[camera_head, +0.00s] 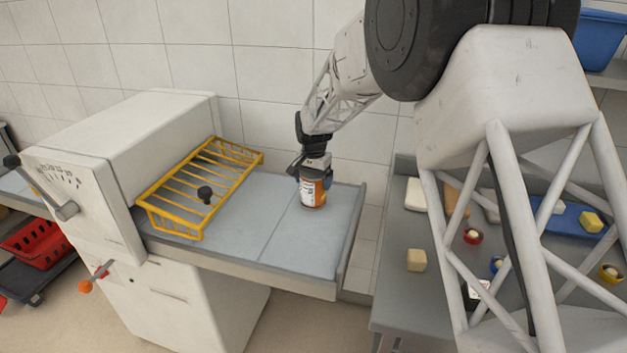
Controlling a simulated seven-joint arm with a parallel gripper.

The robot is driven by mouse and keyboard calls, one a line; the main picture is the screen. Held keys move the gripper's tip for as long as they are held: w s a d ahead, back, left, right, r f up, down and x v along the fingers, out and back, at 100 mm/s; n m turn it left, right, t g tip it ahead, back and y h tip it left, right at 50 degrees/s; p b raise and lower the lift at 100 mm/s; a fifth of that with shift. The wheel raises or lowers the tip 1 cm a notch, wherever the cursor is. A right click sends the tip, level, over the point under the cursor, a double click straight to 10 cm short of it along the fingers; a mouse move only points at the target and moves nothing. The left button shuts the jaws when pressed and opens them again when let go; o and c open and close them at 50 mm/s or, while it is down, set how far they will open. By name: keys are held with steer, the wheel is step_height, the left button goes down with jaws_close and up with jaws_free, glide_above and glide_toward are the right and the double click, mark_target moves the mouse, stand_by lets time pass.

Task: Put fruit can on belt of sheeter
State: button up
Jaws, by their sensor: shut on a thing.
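The fruit can (313,192) is orange with a white label and stands upright at the right part of the sheeter's belt. My gripper (314,178) comes down from above and is shut on the can's upper part. The can's base looks to be at the belt surface, but I cannot tell whether it touches. The belt (255,235) is a flat grey-blue surface sticking out to the right of the white sheeter (130,150). The gripper and arm hide the can's top.
A yellow wire guard (160,222) with a black knob covers the belt's left part. A raised edge (352,240) bounds the belt on the right. A grey counter (400,290) with several small items stands at right. The belt's front part is clear.

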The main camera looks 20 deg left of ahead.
steer(key=shift+f, duration=0.1)
steer(key=o, duration=1.1)
step_height(320, 180, up, 12)
steer(key=shift+r, duration=0.1)
stand_by(0.8)
